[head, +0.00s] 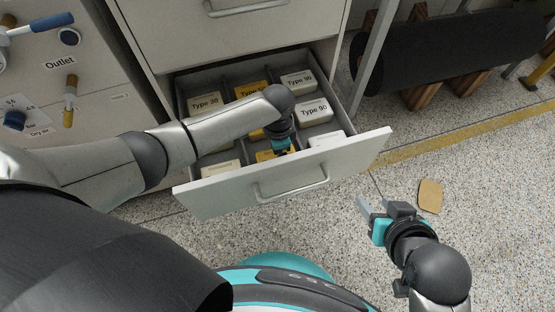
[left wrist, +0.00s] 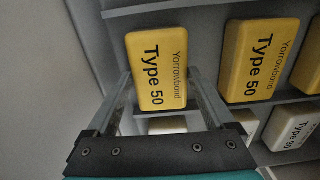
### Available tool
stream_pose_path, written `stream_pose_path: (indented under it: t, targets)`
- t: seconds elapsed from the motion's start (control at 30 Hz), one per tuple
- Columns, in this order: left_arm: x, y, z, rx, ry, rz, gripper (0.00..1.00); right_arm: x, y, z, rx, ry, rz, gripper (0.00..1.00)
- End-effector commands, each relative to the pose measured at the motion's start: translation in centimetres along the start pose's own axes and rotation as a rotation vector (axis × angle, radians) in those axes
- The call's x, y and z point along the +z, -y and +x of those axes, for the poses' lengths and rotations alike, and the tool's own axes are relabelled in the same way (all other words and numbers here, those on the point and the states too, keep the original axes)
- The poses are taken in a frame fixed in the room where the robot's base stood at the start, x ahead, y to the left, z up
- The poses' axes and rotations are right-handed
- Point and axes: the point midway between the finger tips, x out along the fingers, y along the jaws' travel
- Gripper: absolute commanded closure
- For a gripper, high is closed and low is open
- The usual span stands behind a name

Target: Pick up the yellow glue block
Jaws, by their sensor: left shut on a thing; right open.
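A yellow glue block (left wrist: 158,70) labelled "Yorrowbond Type 50" sits between the two fingers of my left gripper (left wrist: 160,98) in the left wrist view. The fingers press on its two sides. In the head view, this gripper (head: 281,150) points down into the front middle part of the open drawer (head: 285,180), and a yellow block (head: 265,156) shows partly beside it. I cannot tell whether the held block is clear of the drawer floor. Another yellow Type 50 block (left wrist: 258,60) lies in the neighbouring compartment. My right gripper (head: 367,210) is open and empty above the floor.
The drawer has dividers and holds cream Type 30 blocks (head: 204,104) and white Type 90 blocks (head: 314,112). A cabinet with knobs stands at left. A black roll (head: 440,50) on wooden supports is at right. A tan piece (head: 430,196) lies on the floor.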

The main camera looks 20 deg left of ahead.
Motion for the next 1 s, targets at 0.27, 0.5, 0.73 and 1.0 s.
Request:
stream_pose_path:
  t: [0.27, 0.5, 0.73, 1.0]
  targets:
    - [0.0, 0.01, 0.0, 0.0, 0.0, 0.0, 0.77, 0.01, 0.0, -0.01, 0.0, 0.0, 0.0, 0.48]
    - [-0.06, 0.06, -0.07, -0.001, -0.002, 0.0, 0.98, 0.02, -0.01, -0.01, 0.0, 0.001, 0.0, 0.48]
    - [-0.06, 0.06, -0.1, -0.001, -0.002, 0.0, 0.98, 0.03, -0.02, -0.03, 0.001, 0.002, 0.0, 0.48]
    - [-0.05, 0.06, -0.79, -0.001, -0.001, 0.0, 0.98, 0.44, -0.81, -0.56, 0.021, 0.059, 0.002, 0.48]
